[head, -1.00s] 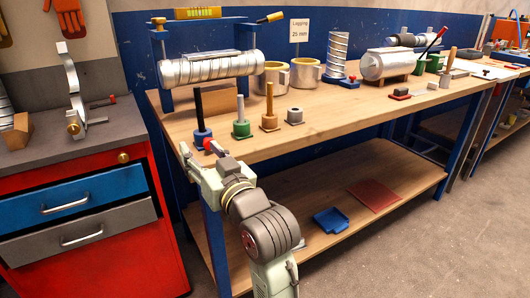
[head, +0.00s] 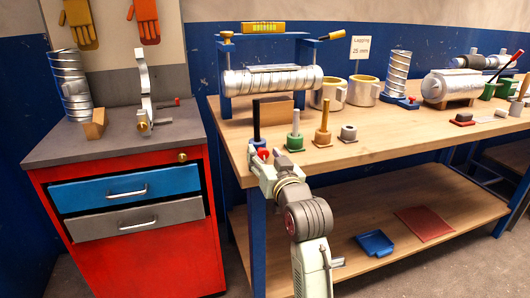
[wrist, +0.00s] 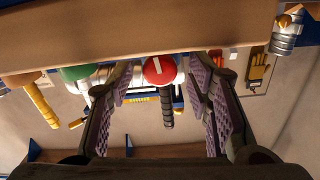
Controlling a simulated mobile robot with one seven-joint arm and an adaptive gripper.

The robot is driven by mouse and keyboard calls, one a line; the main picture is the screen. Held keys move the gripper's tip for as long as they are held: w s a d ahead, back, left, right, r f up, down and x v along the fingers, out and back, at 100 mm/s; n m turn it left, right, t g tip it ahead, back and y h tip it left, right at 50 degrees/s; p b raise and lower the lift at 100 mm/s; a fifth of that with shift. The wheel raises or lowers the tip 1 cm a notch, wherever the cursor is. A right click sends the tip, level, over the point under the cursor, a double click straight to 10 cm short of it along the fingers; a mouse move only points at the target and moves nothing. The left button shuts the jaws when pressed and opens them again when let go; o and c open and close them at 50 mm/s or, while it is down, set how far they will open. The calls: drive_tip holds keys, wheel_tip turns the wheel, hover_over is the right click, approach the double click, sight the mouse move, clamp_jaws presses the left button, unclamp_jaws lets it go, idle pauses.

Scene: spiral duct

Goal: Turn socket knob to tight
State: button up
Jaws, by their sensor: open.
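A red knob (head: 263,154) with a white line across its face sits at the front of the blue socket that holds an upright black rod (head: 256,121), at the bench's front left edge. My gripper (head: 264,158) is open at the bench edge, close to the knob. In the wrist view the ridged fingers of my gripper (wrist: 160,85) stand left and right of the knob with gaps on both sides. Whether the fingertips reach past it, I cannot tell.
A spiral duct (head: 272,81) lies behind. The wooden bench (head: 400,135) has an edge close by; a red cabinet (head: 145,245) stands left.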

drive_tip(key=shift+w+a, duration=0.1)
drive_tip(key=shift+w, duration=0.25)
drive_tip(key=shift+c, duration=0.3)
clamp_jaws()
